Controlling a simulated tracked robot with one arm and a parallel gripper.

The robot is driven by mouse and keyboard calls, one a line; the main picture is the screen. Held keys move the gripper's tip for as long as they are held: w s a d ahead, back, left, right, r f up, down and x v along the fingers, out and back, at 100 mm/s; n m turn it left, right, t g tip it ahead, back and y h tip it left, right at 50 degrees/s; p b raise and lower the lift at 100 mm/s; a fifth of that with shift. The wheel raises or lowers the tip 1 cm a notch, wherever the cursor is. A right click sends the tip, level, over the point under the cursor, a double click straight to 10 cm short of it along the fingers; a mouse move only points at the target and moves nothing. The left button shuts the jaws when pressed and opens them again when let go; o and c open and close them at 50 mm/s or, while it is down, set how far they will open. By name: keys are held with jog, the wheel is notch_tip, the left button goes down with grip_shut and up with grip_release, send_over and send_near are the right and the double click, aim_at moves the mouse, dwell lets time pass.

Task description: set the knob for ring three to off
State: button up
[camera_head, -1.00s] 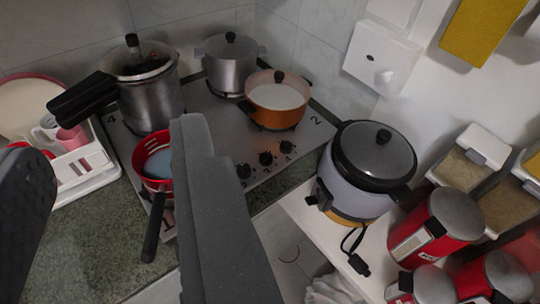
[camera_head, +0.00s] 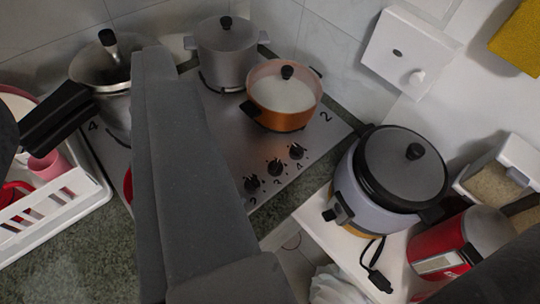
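The steel stove top (camera_head: 215,110) has a row of black knobs along its front right edge. Three show: a near knob (camera_head: 251,185) beside my finger, a middle knob (camera_head: 275,168) and a far knob (camera_head: 296,152). The small labels are hard to read; the far one looks like 4 and the middle one like 3. The knobs' exact settings cannot be told. The finger hides the stove's near part and most of the red pan.
A pressure cooker (camera_head: 88,70), a steel pot (camera_head: 228,55) and an orange pot (camera_head: 283,95) stand on the stove. A rice cooker (camera_head: 380,185) sits close right of the knobs. A white dish rack (camera_head: 45,225) is at left.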

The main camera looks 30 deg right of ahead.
jog(key=o, duration=0.5)
jog(key=shift+c, duration=0.2)
jog(key=m+g+h, duration=0.3)
jog(key=m+g, duration=0.6)
jog(key=g, duration=0.3)
send_over(276, 165)
jog(key=s+a, duration=0.4)
notch_tip(276, 165, down, 36)
jog(key=b+x, duration=0.1)
jog(key=x, duration=1.2)
jog(key=shift+d+f+b, duration=0.1)
jog(key=shift+d+b, duration=0.15)
jog(key=shift+b, duration=0.1)
jog(key=shift+c, duration=0.4)
jog(key=c, duration=0.9)
